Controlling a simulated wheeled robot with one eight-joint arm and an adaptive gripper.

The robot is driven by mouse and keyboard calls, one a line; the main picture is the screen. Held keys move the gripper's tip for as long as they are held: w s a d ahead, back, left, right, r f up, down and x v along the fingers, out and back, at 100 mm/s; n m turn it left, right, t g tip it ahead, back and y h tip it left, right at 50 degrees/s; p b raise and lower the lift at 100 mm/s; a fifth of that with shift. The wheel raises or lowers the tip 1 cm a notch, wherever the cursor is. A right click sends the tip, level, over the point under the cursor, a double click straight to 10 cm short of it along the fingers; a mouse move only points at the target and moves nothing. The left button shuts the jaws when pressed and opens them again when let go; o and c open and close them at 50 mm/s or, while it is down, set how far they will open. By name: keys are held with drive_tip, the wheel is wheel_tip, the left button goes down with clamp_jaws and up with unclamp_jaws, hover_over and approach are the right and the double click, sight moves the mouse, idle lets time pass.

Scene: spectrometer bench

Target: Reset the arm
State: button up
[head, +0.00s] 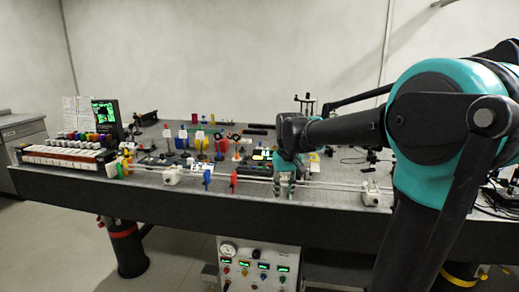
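My arm, teal and black, comes in from the right of the head view and reaches over the optical bench (330,206). My gripper (284,192) hangs at the arm's end and points down near the front edge of the bench, close to the pale rail there. The fingers are small and partly blend with the parts behind them, so I cannot tell whether they are open or shut. I see no held thing clearly.
A rail (330,187) runs along the bench front with a white block (172,176) on it. Coloured mounts crowd the bench middle. A keyboard-like unit (62,157) and a green-lit screen (104,112) stand left. A gauge panel (258,267) sits below; floor shows at lower left.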

drive_tip(key=s+d+f+m+t, duration=0.1)
drive_tip(key=s+d+f, duration=0.4)
drive_tip(key=s+f, duration=0.4)
drive_tip(key=s+d+f+m+t, duration=0.1)
drive_tip(key=s+d+f, duration=0.4)
drive_tip(key=s+f, duration=0.4)
drive_tip(key=shift+s+d+m+t, duration=0.4)
clamp_jaws()
